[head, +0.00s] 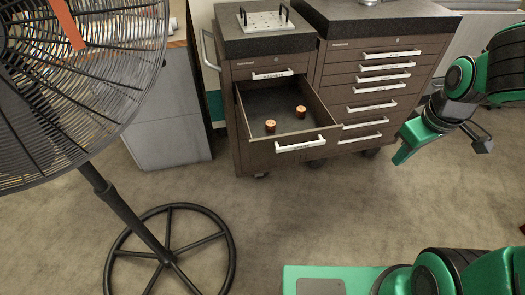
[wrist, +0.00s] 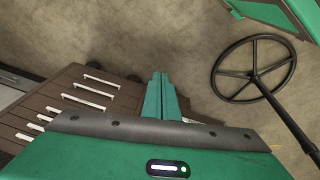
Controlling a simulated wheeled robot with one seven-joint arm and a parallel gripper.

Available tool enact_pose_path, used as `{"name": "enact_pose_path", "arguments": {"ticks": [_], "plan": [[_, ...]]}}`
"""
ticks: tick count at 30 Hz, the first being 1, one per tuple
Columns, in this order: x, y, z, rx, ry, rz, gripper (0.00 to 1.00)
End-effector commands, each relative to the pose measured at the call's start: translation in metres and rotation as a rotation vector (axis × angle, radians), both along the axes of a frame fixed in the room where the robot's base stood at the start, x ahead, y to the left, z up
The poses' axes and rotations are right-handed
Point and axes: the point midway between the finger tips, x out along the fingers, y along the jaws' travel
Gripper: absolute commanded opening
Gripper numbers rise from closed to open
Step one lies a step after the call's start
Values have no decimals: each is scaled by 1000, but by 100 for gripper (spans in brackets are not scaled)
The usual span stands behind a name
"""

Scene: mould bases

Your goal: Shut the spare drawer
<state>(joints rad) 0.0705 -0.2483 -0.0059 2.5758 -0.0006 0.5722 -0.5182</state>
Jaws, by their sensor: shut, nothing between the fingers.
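The open drawer (head: 322,134) is pulled far out of the left brown cabinet (head: 240,110). It has a white bar handle (head: 300,144) on its front, and its label is too small to read. Two small copper-coloured round pieces, one left (head: 270,126) and one right (head: 301,112), stand inside it. My gripper (head: 402,156) is right of the drawer, apart from it, pointing down and left in front of the right cabinet. In the wrist view its green fingers (wrist: 160,92) are together with nothing between them. The drawer is mostly hidden there behind my gripper body.
The right cabinet (head: 375,75) has several shut drawers with white handles, also visible in the wrist view (wrist: 90,95). A tall black fan (head: 130,215) on a ring base stands at the left. A pegged plate (head: 264,20) sits on the left cabinet. Floor in front is clear.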

Motion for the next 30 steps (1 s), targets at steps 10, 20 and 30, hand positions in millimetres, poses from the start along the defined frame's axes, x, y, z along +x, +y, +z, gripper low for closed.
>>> {"name": "enact_pose_path", "arguments": {"ticks": [10, 20, 30], "plan": [[59, 218, -59, 40, -294, 988, 0], [49, 300, -67, 82, -453, 1261, 0], [61, 315, -94, 82, -449, 1259, 0]]}}
